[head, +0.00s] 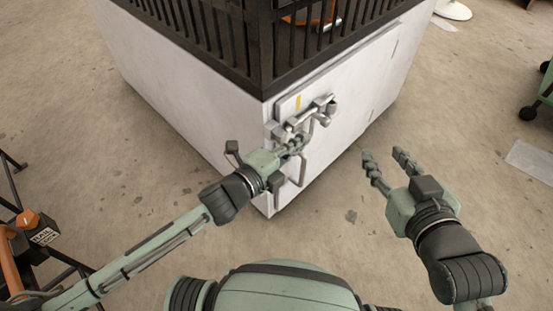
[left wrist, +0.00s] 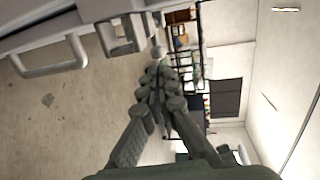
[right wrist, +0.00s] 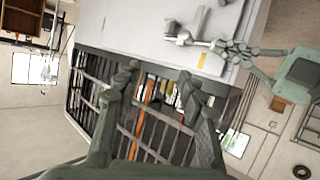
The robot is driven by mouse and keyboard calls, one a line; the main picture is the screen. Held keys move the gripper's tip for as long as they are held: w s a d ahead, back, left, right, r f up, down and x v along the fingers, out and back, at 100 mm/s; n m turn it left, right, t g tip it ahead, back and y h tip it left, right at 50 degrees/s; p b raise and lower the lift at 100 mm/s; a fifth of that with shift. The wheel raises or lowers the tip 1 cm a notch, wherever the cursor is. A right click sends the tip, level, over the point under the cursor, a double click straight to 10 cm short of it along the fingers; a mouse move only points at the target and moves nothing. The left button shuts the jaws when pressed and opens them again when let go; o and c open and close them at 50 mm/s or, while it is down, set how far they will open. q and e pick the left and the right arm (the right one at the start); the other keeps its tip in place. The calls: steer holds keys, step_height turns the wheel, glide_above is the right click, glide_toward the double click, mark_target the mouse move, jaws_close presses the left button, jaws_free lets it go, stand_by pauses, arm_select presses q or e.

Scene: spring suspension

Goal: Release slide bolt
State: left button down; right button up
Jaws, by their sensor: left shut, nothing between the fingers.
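The slide bolt (head: 322,106) is a grey metal fitting on the white cabinet's (head: 177,78) door, beside a yellow mark. In the left wrist view its metal bracket (left wrist: 122,35) shows at the top, with a small knob at its right. My left gripper (head: 302,140) is shut and empty, its fingertips just below the bolt; I cannot tell whether they touch it. The right wrist view also shows the bolt (right wrist: 180,35) with the left fingertips (right wrist: 222,46) close to it. My right gripper (head: 384,160) is open and empty, right of the cabinet and apart from it.
A looped door handle (head: 303,168) hangs below the bolt, near my left gripper. A black barred cage (head: 235,45) tops the cabinet, with something orange inside. An orange and black object (head: 35,228) stands at the far left. Floor right of the cabinet is mostly clear.

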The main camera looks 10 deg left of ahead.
arm_select(q)
steer(key=f+v, duration=0.1)
steer(key=v, duration=0.6)
steer(key=shift+r, duration=0.4)
arm_select(e)
steer(key=shift+s+d+f+g, duration=0.1)
steer(key=shift+d+f+g, duration=0.4)
steer(key=shift+f, duration=0.35)
arm_select(q)
steer(key=shift+a, duration=0.1)
